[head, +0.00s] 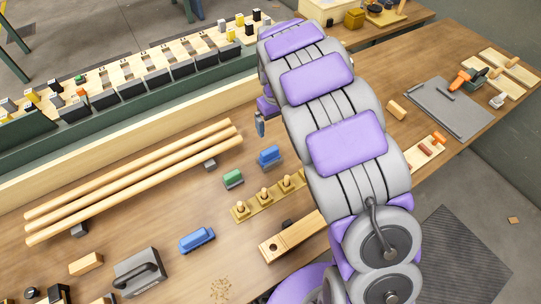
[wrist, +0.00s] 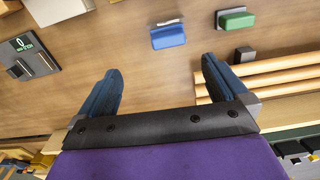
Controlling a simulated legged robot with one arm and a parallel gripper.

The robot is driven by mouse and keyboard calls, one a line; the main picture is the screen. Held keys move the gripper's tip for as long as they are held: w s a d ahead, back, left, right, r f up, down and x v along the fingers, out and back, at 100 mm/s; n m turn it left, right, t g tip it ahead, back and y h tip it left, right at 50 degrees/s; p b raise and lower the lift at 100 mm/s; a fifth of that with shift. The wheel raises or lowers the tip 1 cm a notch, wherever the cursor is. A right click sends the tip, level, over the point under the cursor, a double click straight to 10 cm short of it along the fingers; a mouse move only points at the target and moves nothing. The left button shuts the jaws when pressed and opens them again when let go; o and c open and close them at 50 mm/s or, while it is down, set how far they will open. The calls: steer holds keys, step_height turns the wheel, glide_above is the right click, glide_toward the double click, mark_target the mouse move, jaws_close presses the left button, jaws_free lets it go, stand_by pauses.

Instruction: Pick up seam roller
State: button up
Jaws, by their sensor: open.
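I cannot make out a seam roller with certainty in either view. My gripper (head: 260,124) is partly hidden behind my arm in the head view, above the far side of the bench. In the wrist view my gripper (wrist: 163,82) has its two dark blue fingers wide apart, with only bare wood between them. A blue block (head: 269,156) and a green block (head: 233,177) lie on the bench. In the wrist view the blue block (wrist: 167,36) is beyond the fingertips and the green block (wrist: 236,19) is to its right. My arm hides part of the bench.
Long wooden rods (head: 135,185) lie at the left. A board with knobs (head: 265,197), a blue tool (head: 197,240) and a grey handled block (head: 139,271) are nearer. A device with a display (wrist: 31,55) is at the wrist view's left.

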steer(key=a+f, duration=0.1)
steer(key=a, duration=0.1)
steer(key=b, duration=0.2)
glide_toward(270, 155)
steer(key=f, duration=0.2)
steer(key=w+f, duration=0.1)
steer(key=f, duration=0.3)
steer(key=shift+w+f, duration=0.25)
steer(key=shift+a+f, duration=0.15)
steer(key=shift+f, duration=0.3)
step_height(270, 155, down, 5)
steer(key=shift+r+b, duration=0.1)
steer(key=shift+b, duration=0.55)
steer(key=shift+c, duration=0.5)
steer(key=shift+r, duration=0.1)
steer(key=c, duration=0.9)
